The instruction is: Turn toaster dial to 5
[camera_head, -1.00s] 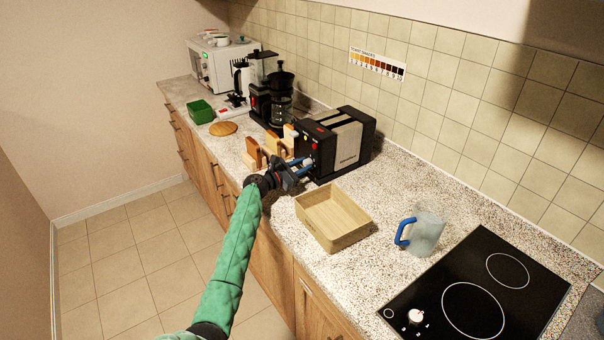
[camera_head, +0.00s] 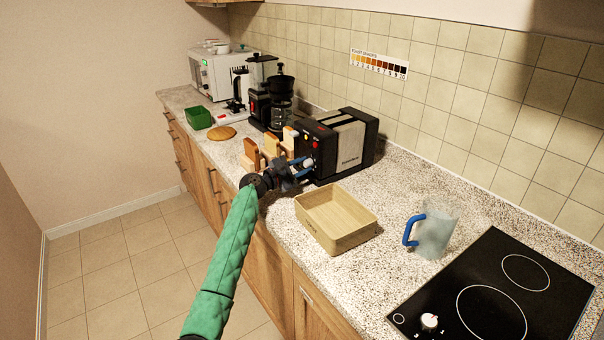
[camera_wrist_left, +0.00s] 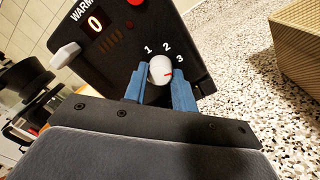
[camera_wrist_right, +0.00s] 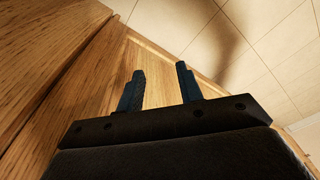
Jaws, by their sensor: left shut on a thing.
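The black and silver toaster (camera_head: 345,140) stands on the counter against the tiled wall. Its white dial (camera_wrist_left: 160,69) shows in the left wrist view, with the numbers 1, 2 and 3 visible around it. A red mark on the dial points toward the 3 side; higher numbers are hidden. The display (camera_wrist_left: 95,23) reads 0 beside the word WARM. My left gripper (camera_head: 302,168) is at the toaster's front end, its blue fingers shut on the dial. My right gripper (camera_wrist_right: 160,85) is open and empty in front of wooden cabinet fronts.
A wooden box (camera_head: 335,222) and a jug with a blue handle (camera_head: 432,232) stand right of my left gripper. Toast slices in a rack (camera_head: 268,148) are close on its left. A toast-shade chart (camera_head: 379,64) hangs on the wall.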

